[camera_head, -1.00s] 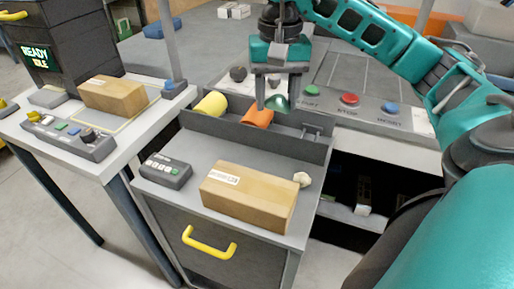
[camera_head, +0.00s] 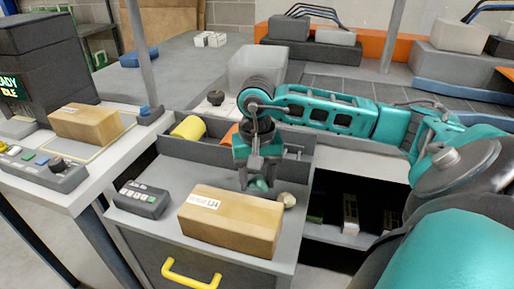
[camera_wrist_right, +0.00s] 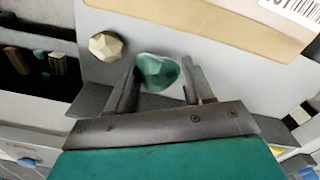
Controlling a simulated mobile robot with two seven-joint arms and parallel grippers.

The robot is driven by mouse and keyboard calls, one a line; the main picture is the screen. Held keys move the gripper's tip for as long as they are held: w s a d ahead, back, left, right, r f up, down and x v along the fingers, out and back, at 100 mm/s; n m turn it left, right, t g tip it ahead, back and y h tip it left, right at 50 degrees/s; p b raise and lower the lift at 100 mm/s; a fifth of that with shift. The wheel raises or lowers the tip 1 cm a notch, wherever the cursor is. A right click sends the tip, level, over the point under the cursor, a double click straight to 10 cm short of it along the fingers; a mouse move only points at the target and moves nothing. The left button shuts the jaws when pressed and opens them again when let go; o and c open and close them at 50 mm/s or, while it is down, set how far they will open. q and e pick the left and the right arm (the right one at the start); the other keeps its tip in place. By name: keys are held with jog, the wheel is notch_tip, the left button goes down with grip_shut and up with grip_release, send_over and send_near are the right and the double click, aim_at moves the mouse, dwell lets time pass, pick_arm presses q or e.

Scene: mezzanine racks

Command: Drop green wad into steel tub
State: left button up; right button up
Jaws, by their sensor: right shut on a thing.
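The green wad (camera_head: 259,184) is between the fingers of my right gripper (camera_head: 256,176), which is shut on it. In the right wrist view the wad (camera_wrist_right: 158,72) sits at the fingertips (camera_wrist_right: 160,80). The gripper points down just behind the brown carton, over the grey cabinet top; whether the wad touches that top is unclear. A light grey tub (camera_head: 256,68), which may be the steel tub, stands on the table behind the gripper and arm, partly hidden by them. My left gripper is not in view.
A beige wad (camera_head: 287,200) lies right of the green one. The brown carton (camera_head: 231,219) and a dark button box (camera_head: 141,198) are in front. A divided grey trough holds a yellow roll (camera_head: 188,128) and an orange piece (camera_head: 230,135). A side table (camera_head: 92,178) stands left.

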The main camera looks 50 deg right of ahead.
aim_at(257, 189)
jog(key=shift+f, duration=1.75)
jog(key=shift+f+b, duration=0.25)
jog(key=shift+b, duration=0.15)
jog(key=o, duration=0.8)
jog(key=shift+r, duration=0.15)
